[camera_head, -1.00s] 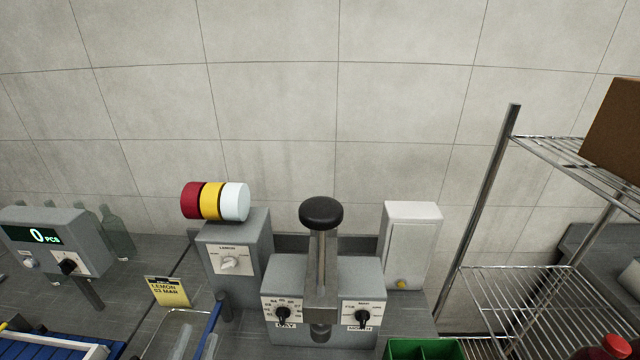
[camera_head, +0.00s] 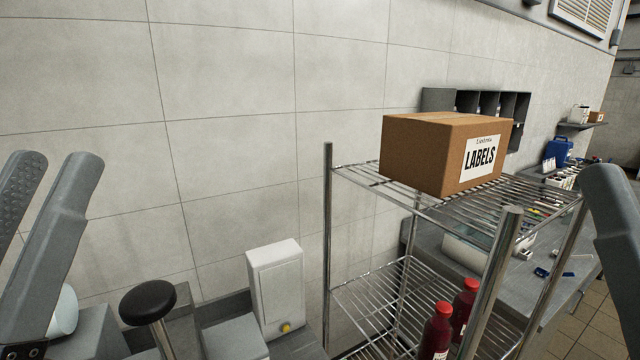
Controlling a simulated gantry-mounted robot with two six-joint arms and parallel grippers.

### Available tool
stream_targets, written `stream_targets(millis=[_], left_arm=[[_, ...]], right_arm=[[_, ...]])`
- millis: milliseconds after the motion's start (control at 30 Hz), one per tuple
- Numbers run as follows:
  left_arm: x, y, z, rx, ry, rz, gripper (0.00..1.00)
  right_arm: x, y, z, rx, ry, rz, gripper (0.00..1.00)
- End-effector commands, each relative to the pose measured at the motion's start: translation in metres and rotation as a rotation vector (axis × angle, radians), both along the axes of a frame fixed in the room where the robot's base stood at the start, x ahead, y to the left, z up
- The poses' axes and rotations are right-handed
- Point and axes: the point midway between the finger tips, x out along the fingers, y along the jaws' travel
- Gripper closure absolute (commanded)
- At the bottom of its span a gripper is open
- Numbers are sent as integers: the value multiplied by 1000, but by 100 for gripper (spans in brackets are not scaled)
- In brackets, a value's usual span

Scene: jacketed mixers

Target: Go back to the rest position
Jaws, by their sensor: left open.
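My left gripper (camera_head: 57,160) shows at the left edge in the head view, its two grey fingers pointing up and apart, with nothing between them. It is in front of the grey machines, near the camera. One grey finger of my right gripper (camera_head: 612,215) shows at the right edge, in front of the far bench. The rest of that gripper is out of the picture, so its opening cannot be told.
A wire rack (camera_head: 328,240) stands in the middle, with a cardboard labels box (camera_head: 430,150) on top and red bottles (camera_head: 437,330) below. A black-knobbed press (camera_head: 148,302) and a white dispenser box (camera_head: 275,290) stand to its left.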

Motion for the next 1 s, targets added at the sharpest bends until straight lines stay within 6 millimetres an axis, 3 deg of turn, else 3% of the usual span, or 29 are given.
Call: stream_targets(millis=[33,267,500,600,767,1000], left_arm=[[-2,1,39,-1,-8,4,55],[-2,1,120,-1,-8,7,55],[-2,2,235,-1,-8,8,55],[-2,2,273,-1,-8,8,55],[-2,2,303,-1,-8,8,55],[-2,2,301,-1,-8,8,55]], right_arm=[[-1,0,39,0,-5,0,0],[-1,0,121,0,-6,0,0],[-2,0,236,0,-7,0,0],[-1,0,274,0,-7,0,0],[-1,0,303,0,-6,0,0],[-1,0,302,0,-5,0,0]])
